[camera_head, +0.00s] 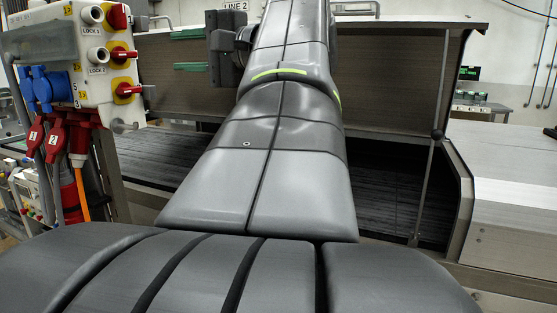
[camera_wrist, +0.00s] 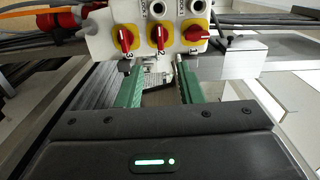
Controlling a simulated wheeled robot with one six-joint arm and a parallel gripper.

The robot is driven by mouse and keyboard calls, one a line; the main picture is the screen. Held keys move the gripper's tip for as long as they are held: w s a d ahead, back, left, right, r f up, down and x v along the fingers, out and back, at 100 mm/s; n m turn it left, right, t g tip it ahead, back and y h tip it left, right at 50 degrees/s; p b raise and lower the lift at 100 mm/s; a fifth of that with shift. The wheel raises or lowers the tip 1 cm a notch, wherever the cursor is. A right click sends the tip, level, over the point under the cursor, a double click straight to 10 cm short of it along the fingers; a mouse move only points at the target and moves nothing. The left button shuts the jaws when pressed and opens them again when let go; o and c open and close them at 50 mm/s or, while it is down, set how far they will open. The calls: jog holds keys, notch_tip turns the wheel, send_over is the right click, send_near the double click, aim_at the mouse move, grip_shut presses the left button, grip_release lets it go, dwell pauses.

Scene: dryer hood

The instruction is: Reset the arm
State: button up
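In the head view my arm rises through the middle of the picture and bends at the top. My gripper (camera_head: 189,50) is to the left of the arm, with its two green fingers pointing left towards the control box (camera_head: 95,55). The fingers are apart, with nothing seen between them. In the wrist view my gripper (camera_wrist: 156,75) also shows open and empty, with one green finger on each side. The control box with red knobs on yellow plates (camera_wrist: 158,35) lies beyond the fingertips. My arm hides the middle of the dryer.
The dryer hood (camera_head: 385,75) stands behind my arm, with a thin upright rod (camera_head: 430,150) at its right over a dark slatted bed (camera_head: 390,200). Blue and red plugs (camera_head: 50,85) and cables hang at the left. A pale metal cover (camera_head: 510,190) is at the right.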

aim_at(127, 53)
jog(key=p+x, duration=0.3)
jog(key=x, duration=1)
jog(key=shift+a+r, duration=0.15)
jog(key=shift+a, duration=0.15)
jog(key=m+p, duration=0.8)
jog(key=p, duration=0.1)
jog(key=shift+d, duration=0.15)
jog(key=shift+m, duration=0.5)
jog(key=shift+w+f, duration=0.1)
jog(key=shift+f, duration=0.1)
